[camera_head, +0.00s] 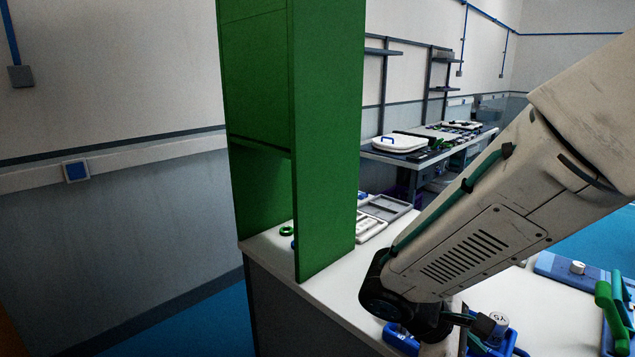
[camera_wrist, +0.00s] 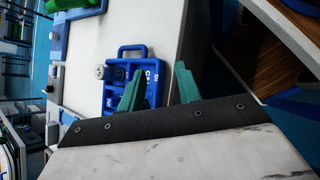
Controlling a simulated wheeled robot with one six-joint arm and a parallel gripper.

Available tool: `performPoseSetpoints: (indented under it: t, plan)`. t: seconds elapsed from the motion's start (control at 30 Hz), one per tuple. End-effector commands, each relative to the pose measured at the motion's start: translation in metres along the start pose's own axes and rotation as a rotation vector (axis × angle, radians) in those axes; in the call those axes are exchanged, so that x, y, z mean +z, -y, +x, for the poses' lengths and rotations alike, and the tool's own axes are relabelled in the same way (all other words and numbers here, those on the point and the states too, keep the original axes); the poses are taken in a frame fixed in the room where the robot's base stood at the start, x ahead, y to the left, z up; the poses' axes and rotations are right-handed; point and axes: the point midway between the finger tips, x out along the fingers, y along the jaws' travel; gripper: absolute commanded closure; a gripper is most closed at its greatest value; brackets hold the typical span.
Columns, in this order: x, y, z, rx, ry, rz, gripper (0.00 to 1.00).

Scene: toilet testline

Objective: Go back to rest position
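My gripper (camera_wrist: 158,87) shows in the wrist view with its two green fingers apart and nothing between them. It is over the edge of the white counter (camera_wrist: 150,28), near a blue caddy (camera_wrist: 132,50) with a handle and compartments. In the head view my arm comes in from the right and slopes down to the counter (camera_head: 335,290). Its wrist is low in front of the blue caddy (camera_head: 507,340), and the fingers are not visible there. A grey-white round-topped piece (camera_wrist: 100,72) stands at the caddy's left side in the wrist view.
A tall green cabinet (camera_head: 325,130) stands on the counter, left of my arm. Grey trays (camera_head: 385,208) lie behind it. A blue fixture (camera_head: 578,268) and a green handle (camera_head: 612,310) are at the right. A back bench (camera_head: 425,158) holds white lids. Blue floor is open at left.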

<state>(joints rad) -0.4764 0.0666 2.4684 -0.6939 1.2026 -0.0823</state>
Motion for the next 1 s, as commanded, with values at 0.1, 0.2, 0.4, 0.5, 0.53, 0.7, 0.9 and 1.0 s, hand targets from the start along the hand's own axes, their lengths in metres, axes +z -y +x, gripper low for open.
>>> performPoseSetpoints:
  t: [0.1,0.2,0.4,0.5,0.53,0.7,0.9,1.0]
  plan:
    - [0.028,0.012,-0.008,-0.14,-0.068,0.176,0.66]
    - [0.046,0.024,-0.017,-0.253,-0.127,0.311,0.66]
    - [0.076,0.042,-0.037,-0.451,-0.258,0.558,0.66]
    - [0.089,0.049,-0.048,-0.533,-0.33,0.668,0.66]
    - [0.093,0.051,-0.051,-0.555,-0.353,0.7,0.66]
    - [0.116,0.055,-0.067,-0.635,-0.476,0.857,0.66]
    - [0.139,0.052,-0.072,-0.627,-0.557,0.971,0.66]
    - [0.142,0.052,-0.072,-0.623,-0.565,0.986,0.66]
